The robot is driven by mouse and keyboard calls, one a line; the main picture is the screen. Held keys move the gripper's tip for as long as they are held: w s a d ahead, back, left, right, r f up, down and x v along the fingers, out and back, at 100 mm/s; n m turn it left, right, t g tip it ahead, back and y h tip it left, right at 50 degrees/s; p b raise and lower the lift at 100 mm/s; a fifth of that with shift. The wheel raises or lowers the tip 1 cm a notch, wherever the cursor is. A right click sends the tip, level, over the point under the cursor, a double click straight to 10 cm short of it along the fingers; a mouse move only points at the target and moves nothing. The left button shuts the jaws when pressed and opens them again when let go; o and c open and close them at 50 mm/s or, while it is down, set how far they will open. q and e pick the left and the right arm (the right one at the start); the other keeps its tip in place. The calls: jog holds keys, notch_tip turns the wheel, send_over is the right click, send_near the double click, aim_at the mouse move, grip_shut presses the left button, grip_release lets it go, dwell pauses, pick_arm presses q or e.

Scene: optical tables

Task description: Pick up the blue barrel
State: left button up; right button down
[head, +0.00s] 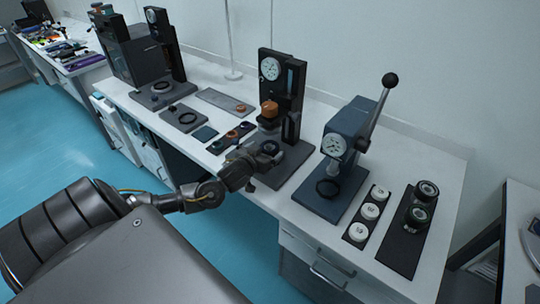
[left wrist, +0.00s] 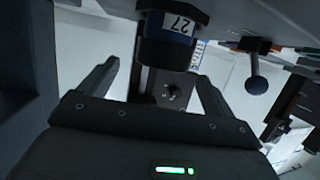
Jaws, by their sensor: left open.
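In the left wrist view a dark barrel with a blue band marked "27" (left wrist: 168,42) stands out ahead of my left gripper (left wrist: 155,85), roughly between the lines of its two spread fingers. The fingers are apart and I see no contact with the barrel. In the head view my left gripper (head: 258,160) is at the front of the middle gauge stand (head: 292,95), above its base. I cannot clearly pick out the blue barrel there; the gripper may cover it. My right gripper is not in view.
An orange-topped part (head: 269,109) sits on the middle stand. To its right stands a blue lever press (head: 345,150) with a long handle. White discs (head: 370,211) and dark rings (head: 421,203) lie on dark trays. Another gauge stand (head: 165,45) is at left.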

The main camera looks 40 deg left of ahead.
aim_at(270, 146)
pick_arm(q)
jog(key=shift+w+a+f, duration=0.1)
jog(key=shift+w+f, duration=0.05)
jog(key=shift+w, duration=0.35)
jog(key=shift+w+f, duration=0.1)
jog(key=shift+w+a, duration=0.1)
jog(key=p+x, duration=0.2)
jog(key=x, duration=0.2)
jog(key=shift+w+a+f, duration=0.1)
jog(key=shift+w, duration=0.05)
jog(key=shift+w+a+f, duration=0.1)
jog(key=shift+w, duration=0.1)
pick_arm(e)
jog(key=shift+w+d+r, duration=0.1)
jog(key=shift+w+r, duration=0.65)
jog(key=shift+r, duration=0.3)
pick_arm(q)
jog(key=c, duration=1.2)
jog(key=shift+c, duration=0.2)
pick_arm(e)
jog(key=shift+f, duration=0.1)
